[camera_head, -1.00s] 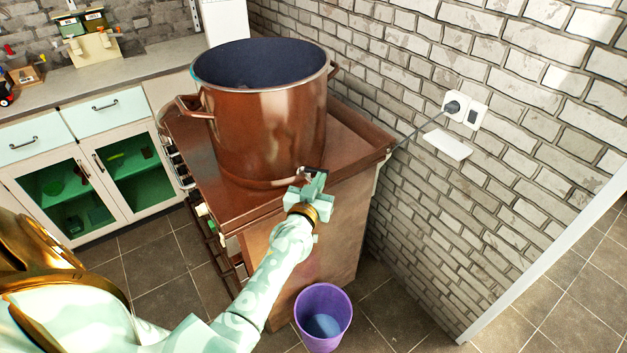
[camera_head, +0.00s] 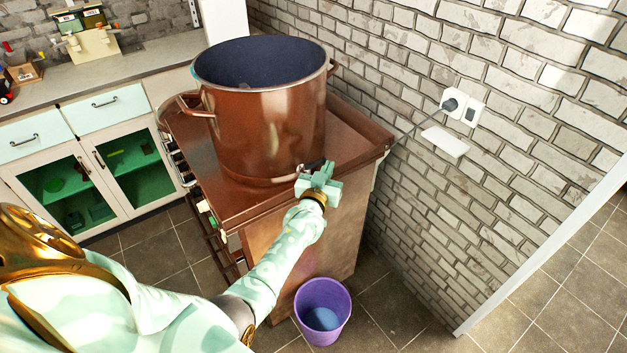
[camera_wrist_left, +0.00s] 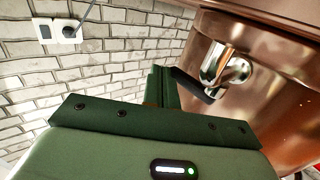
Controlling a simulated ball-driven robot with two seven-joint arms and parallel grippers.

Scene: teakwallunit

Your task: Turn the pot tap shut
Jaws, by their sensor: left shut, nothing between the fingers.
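A large copper-coloured pot (camera_head: 265,125) stands on the brown cabinet top. Its small tap (camera_head: 301,170) sits low on the front wall, partly hidden by my left gripper (camera_head: 320,175). In the left wrist view the tap body (camera_wrist_left: 226,68) is shiny metal, with a dark lever (camera_wrist_left: 190,85) reaching left and down from it. My left gripper (camera_wrist_left: 165,88) is shut and empty, its fingers right beside the lever's free end. I cannot tell whether they touch it. My right gripper is not in view.
A purple bucket (camera_head: 323,312) stands on the tiled floor below, bluish inside. A brick wall (camera_head: 450,190) with a socket (camera_head: 463,107), plug and cable is to the right. A counter (camera_head: 110,70) with glass-fronted cupboards is at the left.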

